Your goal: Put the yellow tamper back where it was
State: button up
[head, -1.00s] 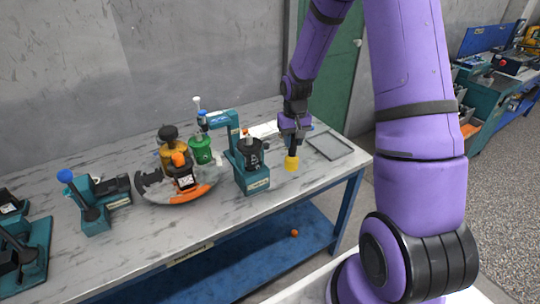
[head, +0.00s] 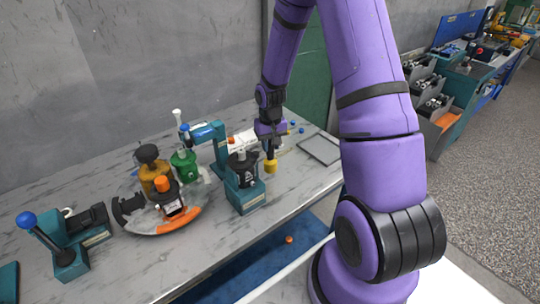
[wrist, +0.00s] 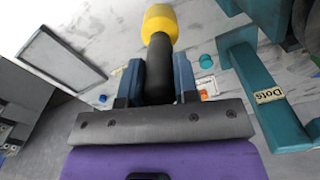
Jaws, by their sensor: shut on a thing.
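The tamper has a yellow head and a black handle. In the head view the yellow tamper (head: 271,166) hangs head down below my gripper (head: 270,142), above the right part of the table. In the wrist view my gripper (wrist: 157,82) is shut on the black handle, and the yellow head of the tamper (wrist: 159,22) sticks out past the fingertips. The tamper is beside the teal press (head: 243,181), to its right and apart from it in the head view. I cannot tell exactly how high it is above the table.
A grey tray (head: 319,149) lies at the table's right end. A round stand (head: 180,218) with amber and green bottles is left of the press. A teal lever tool (head: 66,245) stands farther left. Small blue and orange pieces lie near the gripper. Bare table (head: 290,178) lies before the tray.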

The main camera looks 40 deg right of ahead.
aim_at(271, 154)
jog(key=shift+f, duration=2.1)
jog(key=shift+f, duration=0.2)
jog(key=o, duration=0.9)
jog(key=shift+r, duration=0.1)
